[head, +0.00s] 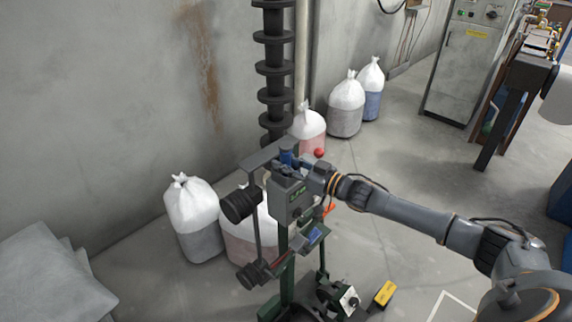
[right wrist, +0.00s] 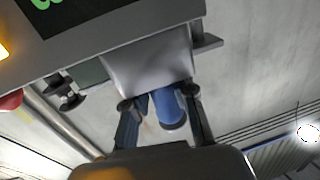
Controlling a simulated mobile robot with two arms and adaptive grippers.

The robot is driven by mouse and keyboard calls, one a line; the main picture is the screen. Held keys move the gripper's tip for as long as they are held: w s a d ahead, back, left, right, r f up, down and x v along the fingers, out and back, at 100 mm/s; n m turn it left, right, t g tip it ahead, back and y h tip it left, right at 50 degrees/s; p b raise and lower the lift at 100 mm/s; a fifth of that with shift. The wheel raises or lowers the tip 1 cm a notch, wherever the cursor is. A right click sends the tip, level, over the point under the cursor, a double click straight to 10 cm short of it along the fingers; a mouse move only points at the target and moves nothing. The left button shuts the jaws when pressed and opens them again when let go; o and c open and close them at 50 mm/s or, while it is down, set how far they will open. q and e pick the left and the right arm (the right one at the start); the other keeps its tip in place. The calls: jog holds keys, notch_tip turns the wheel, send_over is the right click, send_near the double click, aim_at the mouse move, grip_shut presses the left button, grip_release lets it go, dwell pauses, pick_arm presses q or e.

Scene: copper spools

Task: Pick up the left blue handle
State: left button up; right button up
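A machine on a green stand (head: 287,241) has a grey head box (head: 286,199) with a blue handle (head: 288,157) at its top. In the right wrist view the blue handle (right wrist: 169,108) is a short cylinder under a pale grey block, with a second, narrower blue piece (right wrist: 142,104) beside it. My right gripper (head: 303,164) is at the top of the machine. In the right wrist view its fingers (right wrist: 159,98) are apart, one on each side of the blue pieces; contact is unclear. My left gripper is in neither view.
A red ball knob (head: 319,153) sits close to my right gripper. Black rollers (head: 240,204) stick out on the machine's left. White-topped sacks (head: 192,204) stand along the wall behind. A grey cabinet (head: 467,68) is at the back right.

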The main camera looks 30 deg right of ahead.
grip_shut()
jog(key=shift+r, duration=0.1)
